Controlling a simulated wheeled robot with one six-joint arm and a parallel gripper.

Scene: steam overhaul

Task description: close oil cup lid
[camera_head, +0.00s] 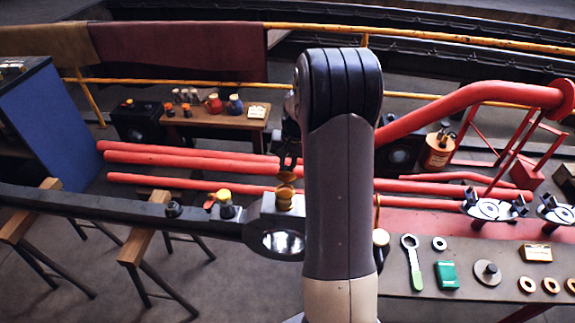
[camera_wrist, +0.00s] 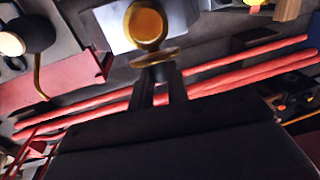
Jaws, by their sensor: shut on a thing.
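The brass oil cup (camera_head: 284,198) stands on the big end of the dark rod (camera_head: 120,205), beside a round shiny bore. In the wrist view its round brass mouth (camera_wrist: 147,24) shows from above and is uncovered. The brass lid (camera_head: 286,177) is at the cup's far side, raised off the mouth. In the wrist view the lid (camera_wrist: 153,57) is a thin disc seen nearly edge-on, at my fingertips. My gripper (camera_head: 288,160) is above and behind the cup, with its fingers (camera_wrist: 157,80) shut on the lid. The hinge is too small to make out.
A yellow-topped fitting (camera_head: 225,203) stands on the rod left of the cup. Red pipes (camera_head: 190,165) lie behind. My arm hides the middle.

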